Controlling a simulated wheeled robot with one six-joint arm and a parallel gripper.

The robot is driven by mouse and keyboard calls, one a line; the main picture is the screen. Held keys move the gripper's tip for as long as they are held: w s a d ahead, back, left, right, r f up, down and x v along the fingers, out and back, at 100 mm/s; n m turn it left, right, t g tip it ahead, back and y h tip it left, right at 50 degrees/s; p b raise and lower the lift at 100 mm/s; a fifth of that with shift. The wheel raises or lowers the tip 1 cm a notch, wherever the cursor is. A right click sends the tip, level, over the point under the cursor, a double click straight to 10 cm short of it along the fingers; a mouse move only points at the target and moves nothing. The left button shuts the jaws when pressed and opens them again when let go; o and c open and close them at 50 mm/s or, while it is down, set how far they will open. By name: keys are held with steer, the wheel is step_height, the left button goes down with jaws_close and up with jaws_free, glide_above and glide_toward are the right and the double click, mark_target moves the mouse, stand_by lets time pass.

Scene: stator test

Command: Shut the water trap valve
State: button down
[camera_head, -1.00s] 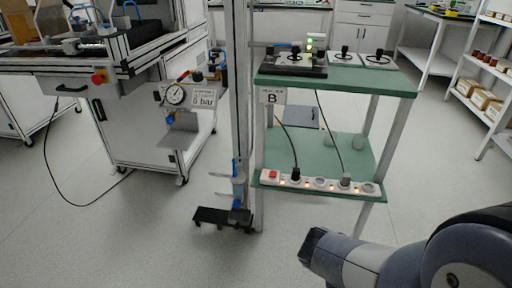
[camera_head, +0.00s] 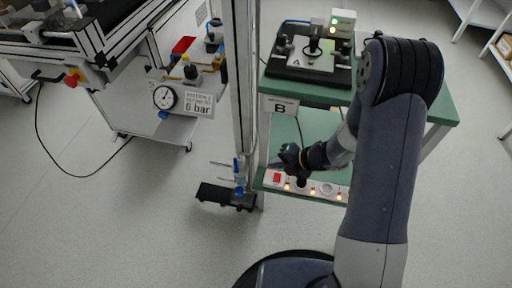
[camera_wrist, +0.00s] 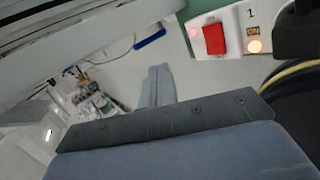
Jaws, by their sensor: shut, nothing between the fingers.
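A blue fitting (camera_head: 239,167) sits low on the grey upright post, with thin grey stubs pointing left. It may be the water trap valve, but it is too small to tell, and its handle position is unclear. My gripper (camera_head: 282,160) is shut and empty, to the right of the post and close to the power strip (camera_head: 327,189). A gap shows between it and the blue fitting in the head view. In the wrist view, a blue bar (camera_wrist: 150,39) lies at the upper middle; I cannot tell whether it is part of the fitting.
The strip's red switch (camera_wrist: 214,39) is close in the wrist view. The green table (camera_head: 438,108) marked B stands right of the post, bearing a black-based device. A black foot plate (camera_head: 217,195) lies at the post's base. A gauge (camera_head: 164,97) and "6 bar" sign are left.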

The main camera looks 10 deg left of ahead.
mark_target(236, 161)
steer(key=b+x, duration=0.3)
steer(key=x, duration=0.6)
steer(key=shift+s+a+f, duration=0.1)
steer(key=shift+f, duration=0.1)
steer(key=a, duration=0.2)
steer(key=w+a, duration=0.1)
steer(key=a, duration=0.1)
steer(key=shift+w+a+f+b, duration=0.1)
steer(key=shift+w+a+b, duration=0.15)
steer(key=shift+b, duration=0.1)
steer(key=shift+a+r, duration=0.2)
steer(key=shift+a, duration=0.35)
steer(key=shift+a+r, duration=0.15)
steer(key=shift+a, duration=0.4)
steer(key=shift+d, duration=0.1)
